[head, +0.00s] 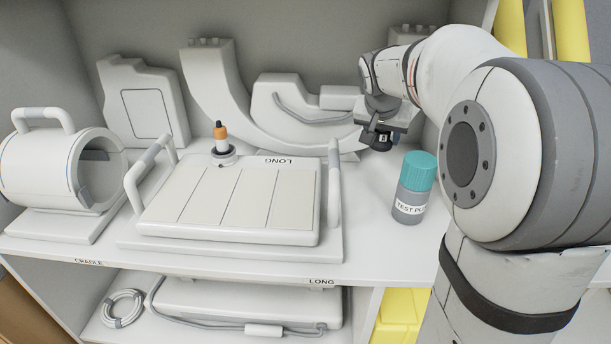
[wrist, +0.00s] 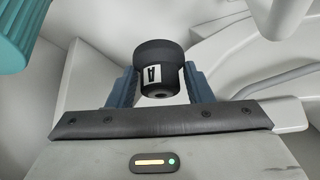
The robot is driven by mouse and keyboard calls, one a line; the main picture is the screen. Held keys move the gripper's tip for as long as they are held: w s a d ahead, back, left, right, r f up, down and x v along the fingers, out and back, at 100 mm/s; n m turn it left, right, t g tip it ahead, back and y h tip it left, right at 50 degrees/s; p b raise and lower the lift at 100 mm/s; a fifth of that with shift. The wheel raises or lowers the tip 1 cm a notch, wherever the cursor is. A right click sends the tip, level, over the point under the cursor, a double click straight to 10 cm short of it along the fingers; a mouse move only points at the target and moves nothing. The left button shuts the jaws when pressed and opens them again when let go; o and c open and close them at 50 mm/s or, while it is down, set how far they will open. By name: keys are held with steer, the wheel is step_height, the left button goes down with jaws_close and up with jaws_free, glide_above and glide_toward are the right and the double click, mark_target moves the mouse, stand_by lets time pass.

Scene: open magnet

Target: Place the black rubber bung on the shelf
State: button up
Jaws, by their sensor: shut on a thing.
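The black rubber bung (wrist: 158,58) sits between the two blue fingers of my gripper (wrist: 160,82) in the wrist view. It has a wide head, a narrower end and a white label with a dark mark. In the head view the bung (head: 378,141) shows small and dark under my gripper (head: 380,130), at the right back of the white shelf (head: 372,235). My gripper is shut on it. I cannot tell whether the bung touches the shelf surface.
A grey bottle with a teal cap (head: 412,188) stands on the shelf right of and nearer than the bung. A flat panelled coil (head: 228,200) fills the middle, with an orange-and-black dropper (head: 221,138) behind it. Pale curved coils (head: 225,90) stand along the back.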

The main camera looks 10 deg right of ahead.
step_height(320, 180, down, 10)
steer(key=shift+r, duration=0.1)
stand_by(0.4)
steer(key=shift+b, duration=0.3)
steer(key=o, duration=1)
steer(key=shift+r, duration=0.1)
steer(key=v, duration=1.1)
steer(key=shift+s+a+r, duration=0.15)
steer(key=shift+s+r, duration=0.1)
